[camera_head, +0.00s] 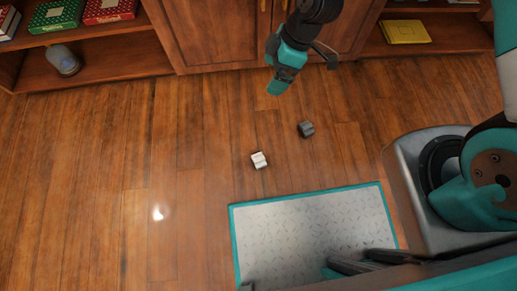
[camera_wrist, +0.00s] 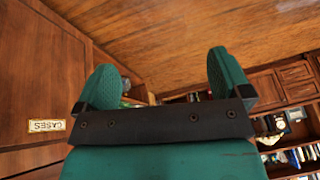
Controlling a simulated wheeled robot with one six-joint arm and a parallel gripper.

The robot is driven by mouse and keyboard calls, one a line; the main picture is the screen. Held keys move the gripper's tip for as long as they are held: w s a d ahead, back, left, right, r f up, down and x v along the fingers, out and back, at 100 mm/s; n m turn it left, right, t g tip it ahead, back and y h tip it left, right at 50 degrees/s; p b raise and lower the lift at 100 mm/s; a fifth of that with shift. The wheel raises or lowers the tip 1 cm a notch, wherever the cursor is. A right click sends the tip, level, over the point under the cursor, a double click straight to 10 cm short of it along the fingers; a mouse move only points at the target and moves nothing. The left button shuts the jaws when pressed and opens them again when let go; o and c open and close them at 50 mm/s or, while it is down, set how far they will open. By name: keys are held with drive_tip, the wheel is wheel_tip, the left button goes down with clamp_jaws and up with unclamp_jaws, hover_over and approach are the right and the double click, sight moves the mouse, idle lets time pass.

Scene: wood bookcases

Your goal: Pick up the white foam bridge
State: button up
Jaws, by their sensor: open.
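The white foam bridge (camera_head: 259,160) is a small white block with dark marks, lying on the wood floor near the middle of the head view. My gripper (camera_head: 275,91) is up and to the right of it in that picture, apart from it, near the cabinet doors. In the wrist view my gripper (camera_wrist: 162,85) shows two teal fingers spread wide with nothing between them. The white foam bridge is not in the wrist view.
A dark grey block (camera_head: 306,129) lies on the floor to the right of the white one. Wood bookcases (camera_head: 215,35) line the back, holding boxes (camera_head: 110,10) and a yellow book (camera_head: 405,32). My base platform is at the bottom. The floor to the left is clear.

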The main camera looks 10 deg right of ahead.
drive_tip(key=s+d+f+n+b, duration=0.15)
drive_tip(key=f+b, duration=0.45)
drive_tip(key=f, duration=1)
drive_tip(key=s+f+n+b, duration=0.25)
drive_tip(key=f+b, duration=0.25)
drive_tip(key=f, duration=1.1)
drive_tip(key=b, duration=0.7)
approach(260, 158)
drive_tip(key=shift+h, duration=0.3)
drive_tip(key=x, duration=0.5)
drive_tip(key=shift+s+a, duration=0.1)
drive_tip(key=shift+a, duration=0.2)
drive_tip(key=shift+a+f, duration=0.25)
drive_tip(key=shift+f, duration=0.15)
drive_tip(key=b+x, duration=0.5)
drive_tip(key=shift+d+f, duration=0.1)
drive_tip(key=shift+f, duration=0.1)
drive_tip(key=shift+r, duration=0.1)
drive_tip(key=c, duration=1)
